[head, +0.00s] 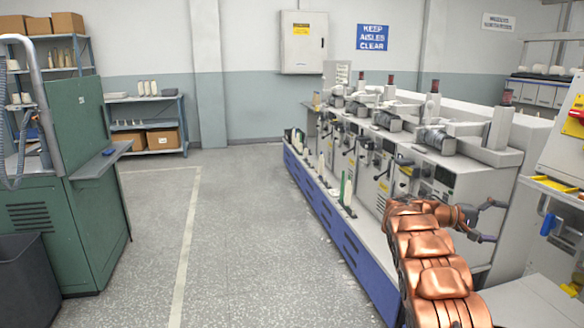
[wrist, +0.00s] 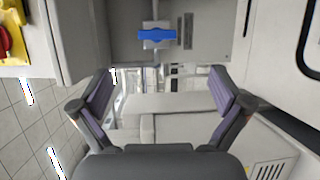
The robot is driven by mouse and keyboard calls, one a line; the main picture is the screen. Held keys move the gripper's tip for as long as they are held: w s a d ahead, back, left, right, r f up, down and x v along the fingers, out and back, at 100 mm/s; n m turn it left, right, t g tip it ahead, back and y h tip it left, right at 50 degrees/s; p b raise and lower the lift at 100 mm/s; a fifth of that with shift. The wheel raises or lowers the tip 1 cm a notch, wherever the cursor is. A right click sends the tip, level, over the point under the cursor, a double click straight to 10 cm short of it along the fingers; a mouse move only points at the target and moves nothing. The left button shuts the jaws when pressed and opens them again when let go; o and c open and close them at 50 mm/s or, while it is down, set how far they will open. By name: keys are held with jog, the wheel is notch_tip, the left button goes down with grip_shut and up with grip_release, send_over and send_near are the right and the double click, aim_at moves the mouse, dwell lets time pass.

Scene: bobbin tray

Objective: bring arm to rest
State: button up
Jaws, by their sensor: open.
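My copper-coloured arm (head: 440,270) rises from the lower right of the head view and bends at the top towards the winding machine.
The long winding machine (head: 340,225) with a blue base runs along the right. A blue part (wrist: 157,37) shows ahead of the fingers. A green cabinet (head: 90,190) stands at left, shelves (head: 150,112) at the back. The aisle floor (head: 235,235) is clear.

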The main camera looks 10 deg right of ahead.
jog(key=s+a+f+n+t+y, duration=0.1)
jog(key=s+a+f+y, duration=0.3)
jog(key=s+a, duration=1.15)
jog(key=s+a+f+n+t+y, duration=0.15)
jog(key=s+a+y, duration=0.75)
jog(key=a, duration=1.1)
jog(key=s+a+f+n+t+y, duration=0.1)
jog(key=s+a+f+y, duration=0.25)
jog(key=s+a, duration=1.3)
jog(key=a+p+v, duration=0.1)
jog(key=p+v, duration=1.2)
jog(key=v, duration=0.1)
jog(key=shift+s+a+r, duration=0.25)
jog(key=shift+a, duration=0.1)
